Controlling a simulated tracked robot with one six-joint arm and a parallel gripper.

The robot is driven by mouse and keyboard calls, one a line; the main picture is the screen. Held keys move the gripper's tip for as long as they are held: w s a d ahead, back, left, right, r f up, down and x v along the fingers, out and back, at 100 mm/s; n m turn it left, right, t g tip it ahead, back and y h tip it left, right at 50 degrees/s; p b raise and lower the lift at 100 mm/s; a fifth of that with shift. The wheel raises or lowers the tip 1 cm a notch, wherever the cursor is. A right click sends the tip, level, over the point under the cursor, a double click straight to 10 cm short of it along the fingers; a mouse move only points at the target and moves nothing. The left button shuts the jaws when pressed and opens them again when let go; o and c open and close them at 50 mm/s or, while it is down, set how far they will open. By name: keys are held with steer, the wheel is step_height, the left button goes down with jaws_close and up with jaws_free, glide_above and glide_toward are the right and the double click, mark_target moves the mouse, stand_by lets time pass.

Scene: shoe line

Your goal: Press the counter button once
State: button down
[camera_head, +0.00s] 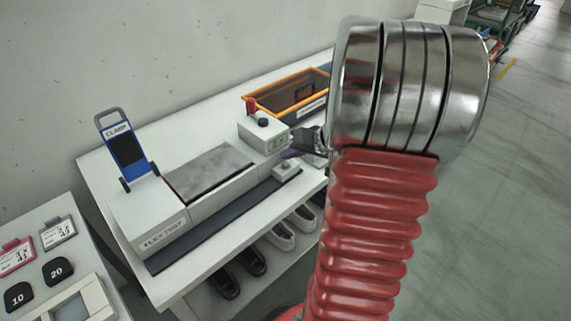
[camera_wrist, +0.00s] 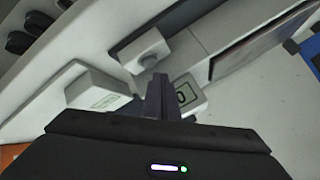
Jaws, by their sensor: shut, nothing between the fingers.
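A small light-grey box with a round grey button (camera_head: 284,167) sits at the front of the bench, at the end of the dark strip. In the wrist view the button box (camera_wrist: 144,52) is just beyond my fingertips. Behind it a white box (camera_head: 254,134) carries a black knob, a red lever and a small display. My gripper (camera_head: 290,154) is shut and empty, close above and behind the button box. In the wrist view its dark fingertips (camera_wrist: 160,82) partly cover a display box (camera_wrist: 190,94). I cannot tell whether the fingers touch anything.
An orange-rimmed bin (camera_head: 257,101) is behind. Another white box (camera_wrist: 95,90) is left of my fingers in the wrist view. Shoes (camera_head: 252,262) stand below the bench.

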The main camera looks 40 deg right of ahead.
mark_target(289, 168)
step_height(289, 168, up, 5)
stand_by(0.9)
stand_by(0.9)
steer(key=s+a+f+m+g, duration=0.15)
steer(key=s+a+g, duration=0.25)
steer(key=s+a, duration=0.6)
steer(key=s+a+r+n, duration=0.1)
steer(key=a+r+n, duration=0.1)
steer(key=a, duration=0.5)
steer(key=s+a+r+n, duration=0.2)
steer(key=a+r+n, duration=0.1)
steer(key=a, duration=0.4)
steer(key=s+a+r+n+h, duration=0.1)
steer(key=s+a+r+n, duration=0.1)
steer(key=a, duration=0.6)
steer(key=shift+r+n, duration=0.75)
steer(key=shift+n, duration=0.3)
